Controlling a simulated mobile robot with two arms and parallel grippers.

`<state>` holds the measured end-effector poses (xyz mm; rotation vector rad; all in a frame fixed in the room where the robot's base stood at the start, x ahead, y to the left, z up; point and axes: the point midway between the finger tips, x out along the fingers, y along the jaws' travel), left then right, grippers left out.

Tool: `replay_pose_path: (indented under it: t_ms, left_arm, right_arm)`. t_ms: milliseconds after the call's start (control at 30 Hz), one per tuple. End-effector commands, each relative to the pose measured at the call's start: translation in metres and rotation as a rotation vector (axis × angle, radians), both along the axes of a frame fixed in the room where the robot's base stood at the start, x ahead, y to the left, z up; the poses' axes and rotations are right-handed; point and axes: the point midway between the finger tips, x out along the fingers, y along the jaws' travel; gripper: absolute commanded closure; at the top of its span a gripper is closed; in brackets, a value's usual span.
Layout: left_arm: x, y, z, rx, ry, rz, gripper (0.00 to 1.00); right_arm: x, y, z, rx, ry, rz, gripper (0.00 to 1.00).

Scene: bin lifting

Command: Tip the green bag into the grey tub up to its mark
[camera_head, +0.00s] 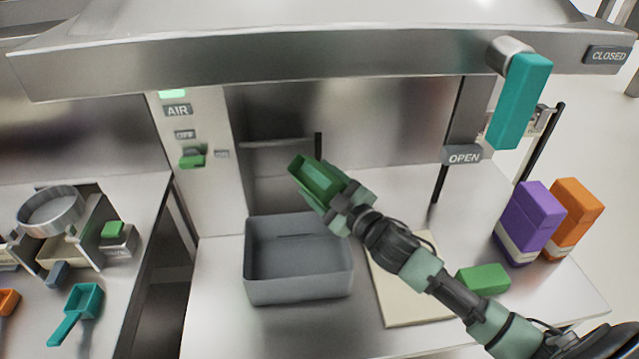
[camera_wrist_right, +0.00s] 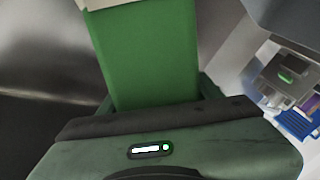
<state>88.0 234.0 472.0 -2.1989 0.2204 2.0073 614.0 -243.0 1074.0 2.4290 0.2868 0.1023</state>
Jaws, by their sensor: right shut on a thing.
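The green bag (camera_head: 313,176) is held by my right gripper (camera_head: 338,200), which is shut on it. The bag is tilted, with its open end toward the upper left, above the back right part of the grey tub. In the right wrist view the green bag (camera_wrist_right: 150,55) fills the middle, with a pale band at its top edge. The grey tub (camera_head: 300,290) stands on the steel counter under the hood. My left gripper is not in view.
A cream board (camera_head: 400,305) lies right of the tub, with a green block (camera_head: 484,279) beside it. Purple (camera_head: 528,222) and orange (camera_head: 573,215) packages stand at the right. A teal handle (camera_head: 518,100) hangs from the hood.

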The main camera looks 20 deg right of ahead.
Motion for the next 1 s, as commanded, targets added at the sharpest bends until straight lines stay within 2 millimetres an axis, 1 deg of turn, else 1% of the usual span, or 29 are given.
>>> replay_pose_path:
  t_ms: [33,1000]
  left_arm:
    - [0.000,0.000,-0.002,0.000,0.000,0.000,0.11]
    - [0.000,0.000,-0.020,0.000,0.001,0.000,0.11]
  right_arm:
    - [0.001,0.000,0.003,-0.008,-0.012,0.003,0.93]
    - [0.001,-0.003,-0.008,-0.149,-0.045,0.002,0.93]
